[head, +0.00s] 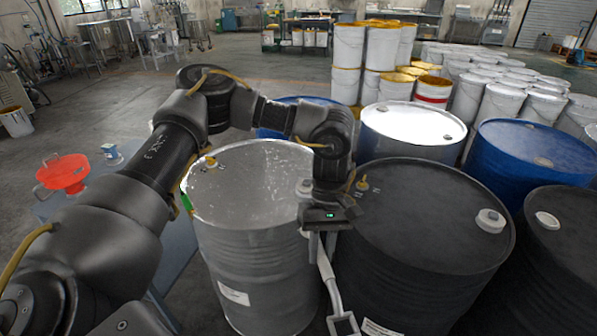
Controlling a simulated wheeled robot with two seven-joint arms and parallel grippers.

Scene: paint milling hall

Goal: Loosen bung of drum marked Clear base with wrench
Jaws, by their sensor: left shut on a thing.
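My left gripper (326,242) points down over the gap between a grey drum (245,240) and a black drum (425,225). It is shut on a wrench (327,275), a pale metal bar that hangs down to a squarish end near the bottom edge. The grey drum has a pale bung (304,187) at its right rim, partly beside my wrist, and a small yellow cap (211,161). The black drum has a white bung (490,220) and a yellow cap (362,184). Labels on both drums are too small to read. My right gripper is out of view.
More drums crowd close: a white-topped one (412,122), a blue one (535,150) and a dark one (560,265). Many white pails (348,45) stand behind. Floor beyond is open.

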